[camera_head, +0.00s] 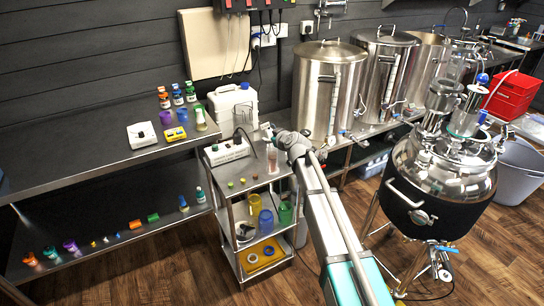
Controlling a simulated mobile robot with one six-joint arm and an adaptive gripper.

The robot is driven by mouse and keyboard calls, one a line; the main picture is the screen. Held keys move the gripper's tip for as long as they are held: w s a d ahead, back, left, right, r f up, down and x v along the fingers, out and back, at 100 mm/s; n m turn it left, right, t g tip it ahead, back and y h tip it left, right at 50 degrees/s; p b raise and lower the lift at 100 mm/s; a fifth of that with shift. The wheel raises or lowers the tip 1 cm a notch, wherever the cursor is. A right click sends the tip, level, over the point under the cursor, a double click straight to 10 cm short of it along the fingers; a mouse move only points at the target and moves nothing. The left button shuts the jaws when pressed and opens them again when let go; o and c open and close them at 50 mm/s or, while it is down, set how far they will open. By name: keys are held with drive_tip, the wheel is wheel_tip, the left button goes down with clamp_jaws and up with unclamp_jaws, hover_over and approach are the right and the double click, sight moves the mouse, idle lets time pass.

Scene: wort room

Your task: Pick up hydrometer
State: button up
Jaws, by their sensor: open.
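My arm reaches up from the bottom right to the steel cart (262,184). My gripper (266,131) is at the arm's far end, above the right back part of the cart top. It is small in view and open, with nothing visible held in it. A narrow clear cylinder with pinkish contents (272,158) stands upright on the cart top, just below my gripper and apart from it as far as I can tell. I cannot clearly make out a hydrometer; it may be in or near this cylinder, partly hidden by my arm.
A white instrument (227,151) stands left of the cylinder, with small caps in front. Steel kettles (328,90) stand behind, and a jacketed vessel (440,200) stands to the right.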

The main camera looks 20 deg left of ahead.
drive_tip(key=shift+b+x, duration=0.35)
drive_tip(key=shift+x, duration=1.1)
drive_tip(key=shift+s, duration=0.1)
clamp_jaws()
